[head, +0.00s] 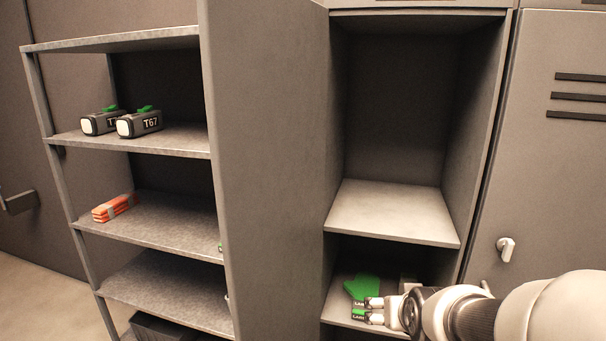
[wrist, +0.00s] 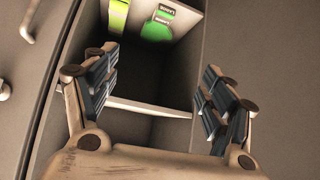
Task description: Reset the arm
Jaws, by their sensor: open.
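My gripper (head: 376,311) is at the lower right of the head view, at the lower compartment of the open locker (head: 392,213). It also shows in the wrist view (wrist: 160,85), with its two padded fingers spread wide and nothing between them. A green, glove-like item (head: 361,286) with a label lies in that compartment, just behind the fingertips in the head view. It also shows in the wrist view (wrist: 157,30), beyond the fingers. My arm comes in from the right and hides part of the compartment.
The open locker door (head: 268,170) stands left of the locker. A shelf rack (head: 180,139) holds two dark T67 devices (head: 140,122) and an orange bundle (head: 114,207). A closed locker door (head: 550,150) is at right. The locker's upper compartment is empty.

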